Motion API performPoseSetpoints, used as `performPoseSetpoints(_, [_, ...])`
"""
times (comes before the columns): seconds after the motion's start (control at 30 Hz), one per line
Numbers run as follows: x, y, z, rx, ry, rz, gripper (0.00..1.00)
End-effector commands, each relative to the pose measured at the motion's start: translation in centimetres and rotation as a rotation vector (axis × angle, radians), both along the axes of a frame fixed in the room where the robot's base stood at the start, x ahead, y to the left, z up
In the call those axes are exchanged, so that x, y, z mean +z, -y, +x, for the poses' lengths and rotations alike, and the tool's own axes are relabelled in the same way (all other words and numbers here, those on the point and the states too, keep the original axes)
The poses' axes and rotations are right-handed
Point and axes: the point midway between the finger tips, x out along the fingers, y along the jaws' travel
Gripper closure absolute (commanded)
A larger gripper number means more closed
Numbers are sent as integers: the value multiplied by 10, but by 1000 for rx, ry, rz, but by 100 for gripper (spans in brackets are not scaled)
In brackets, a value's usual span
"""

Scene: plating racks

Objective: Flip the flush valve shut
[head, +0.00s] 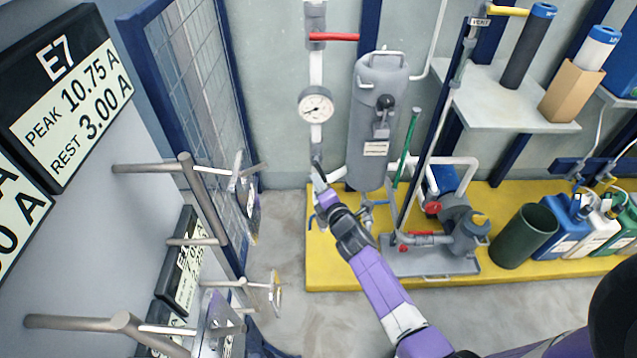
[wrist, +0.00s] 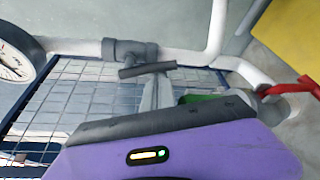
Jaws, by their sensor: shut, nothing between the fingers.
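No label in view reads as the flush valve, so I cannot tell for certain which handle it is. In the wrist view a dark grey lever (wrist: 147,70) lies crosswise beside a grey pipe fitting (wrist: 125,50). My gripper (head: 318,176) is shut and empty, close below the pressure gauge (head: 316,105) on the white pipe. In the wrist view my gripper's fingertips (wrist: 157,82) are at the grey lever; I cannot tell whether they touch it. A red lever (wrist: 290,87) shows at the right there. Another red lever (head: 333,37) sits higher on the pipe, pointing right.
A grey filter cylinder (head: 375,150) stands right of the pipe. A green lever (head: 405,145) and a pump (head: 462,232) stand farther right on the yellow platform (head: 330,262). Metal rods (head: 200,190) project at left beside a mesh panel (head: 200,80).

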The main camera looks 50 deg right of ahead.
Motion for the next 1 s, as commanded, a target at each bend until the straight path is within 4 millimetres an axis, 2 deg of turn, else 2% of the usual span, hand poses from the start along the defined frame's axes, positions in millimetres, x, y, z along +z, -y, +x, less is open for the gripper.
performPoseSetpoints(0.87, [3,2,-3,0,-214,-164,100])
performPoseSetpoints(1.0, [9,2,-3,1,-254,-193,100])
